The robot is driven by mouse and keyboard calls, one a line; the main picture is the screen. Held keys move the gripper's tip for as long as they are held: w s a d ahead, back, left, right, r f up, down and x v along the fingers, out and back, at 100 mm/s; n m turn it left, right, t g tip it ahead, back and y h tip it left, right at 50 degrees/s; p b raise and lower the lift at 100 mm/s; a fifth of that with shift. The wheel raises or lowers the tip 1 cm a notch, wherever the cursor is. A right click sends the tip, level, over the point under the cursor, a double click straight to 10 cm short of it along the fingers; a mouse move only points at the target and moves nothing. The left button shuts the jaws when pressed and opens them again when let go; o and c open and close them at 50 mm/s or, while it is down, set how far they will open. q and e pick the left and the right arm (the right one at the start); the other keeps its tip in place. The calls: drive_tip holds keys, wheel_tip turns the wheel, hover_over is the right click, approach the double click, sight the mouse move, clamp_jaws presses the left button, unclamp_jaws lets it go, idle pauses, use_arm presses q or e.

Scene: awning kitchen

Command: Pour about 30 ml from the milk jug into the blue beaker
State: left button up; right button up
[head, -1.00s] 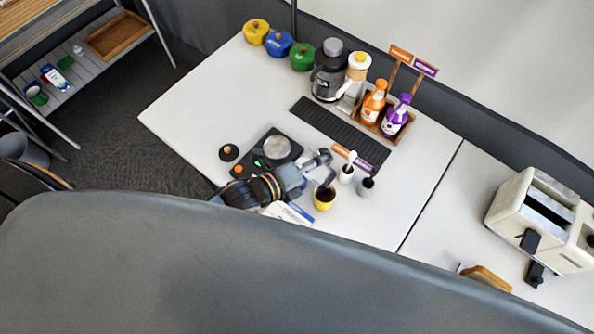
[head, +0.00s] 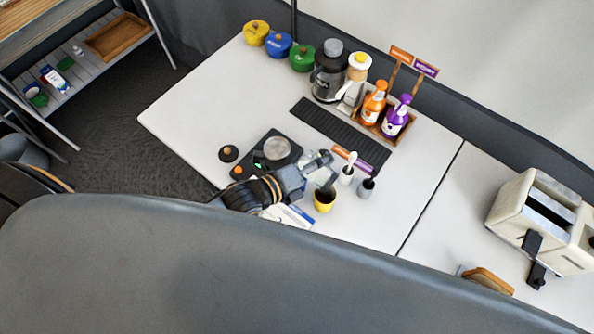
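My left gripper (head: 318,164) reaches in from the left over the table's front. Its fingers overlap grey shapes, so I cannot tell whether it is open or holds something. A yellow cup (head: 324,202) with a dark inside stands just below the fingertips, very close to them. I cannot make out a blue beaker; the only clear blue vessel is a lidded blue pot (head: 278,44) at the back. A silvery vessel (head: 350,97) stands by the black coffee jug at the back; whether it is the milk jug is unclear. My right gripper is not in view.
A black scale (head: 252,162) with a round metal plate lies behind my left arm. A white bottle (head: 347,176) and grey cup (head: 366,189) stand right of the gripper. A dark ribbed mat (head: 340,132) and a tray of bottles lie behind. The table's left part is clear.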

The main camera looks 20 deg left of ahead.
use_arm(q)
drive_tip(key=shift+a+r+n, duration=0.2)
drive_tip(key=shift+a+n, duration=0.1)
idle(0.5)
drive_tip(key=shift+s+d+r+n+h, duration=0.15)
drive_tip(key=shift+d+n+h, duration=0.2)
drive_tip(key=shift+d, duration=0.3)
